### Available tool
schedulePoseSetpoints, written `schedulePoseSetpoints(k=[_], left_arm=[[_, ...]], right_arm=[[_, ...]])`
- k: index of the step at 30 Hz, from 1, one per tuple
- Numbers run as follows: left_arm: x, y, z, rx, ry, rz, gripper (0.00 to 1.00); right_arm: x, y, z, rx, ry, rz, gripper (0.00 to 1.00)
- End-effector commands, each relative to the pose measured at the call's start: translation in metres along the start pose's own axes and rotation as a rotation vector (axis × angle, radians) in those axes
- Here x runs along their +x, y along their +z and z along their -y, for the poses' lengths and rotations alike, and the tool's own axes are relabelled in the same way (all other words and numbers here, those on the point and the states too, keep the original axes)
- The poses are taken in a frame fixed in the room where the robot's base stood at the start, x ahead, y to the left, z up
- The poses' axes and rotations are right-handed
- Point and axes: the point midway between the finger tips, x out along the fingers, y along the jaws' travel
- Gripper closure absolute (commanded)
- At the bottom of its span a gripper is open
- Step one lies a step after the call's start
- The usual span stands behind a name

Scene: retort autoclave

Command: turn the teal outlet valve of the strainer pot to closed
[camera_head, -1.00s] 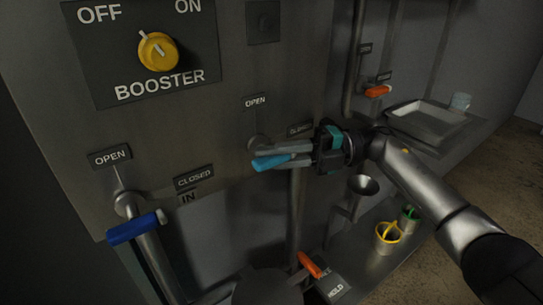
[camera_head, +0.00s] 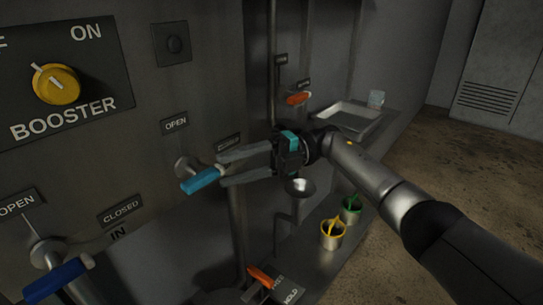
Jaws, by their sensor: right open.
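The teal-blue valve lever (camera_head: 203,180) sits on a hub on the grey panel. It lies below an OPEN sign (camera_head: 175,123), its handle roughly level and slightly tilted in the picture. A second sign (camera_head: 229,142), hard to read, is to its right, just above my fingers. My right gripper (camera_head: 221,169) is open, its two fingers reaching left, with the lever's right end between or just at the fingertips. I cannot tell whether they touch it. No strainer pot can be made out clearly. My left gripper is not in view.
A dark blue lever (camera_head: 57,281) with OPEN and CLOSED signs is at lower left. A yellow BOOSTER knob (camera_head: 56,84) is above it. Orange levers are at the bottom (camera_head: 261,277) and farther back (camera_head: 298,98). Yellow-rimmed (camera_head: 333,240) and green cups stand on the shelf.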

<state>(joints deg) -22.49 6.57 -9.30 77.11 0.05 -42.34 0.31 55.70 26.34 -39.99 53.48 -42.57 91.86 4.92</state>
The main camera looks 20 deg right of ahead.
Motion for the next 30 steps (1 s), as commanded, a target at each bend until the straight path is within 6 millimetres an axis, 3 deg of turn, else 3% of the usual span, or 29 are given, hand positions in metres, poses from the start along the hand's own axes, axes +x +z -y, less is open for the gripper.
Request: schedulePoseSetpoints(k=[6,14,30], left_arm=[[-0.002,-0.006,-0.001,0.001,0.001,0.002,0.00],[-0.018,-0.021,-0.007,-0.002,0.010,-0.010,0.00],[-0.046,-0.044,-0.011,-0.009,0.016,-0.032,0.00]], right_arm=[[-0.036,0.001,0.000,0.000,0.000,0.002,0.50],[-0.067,0.000,0.001,0.000,0.001,0.001,0.50],[-0.090,0.000,0.001,0.000,0.000,-0.002,0.50]])
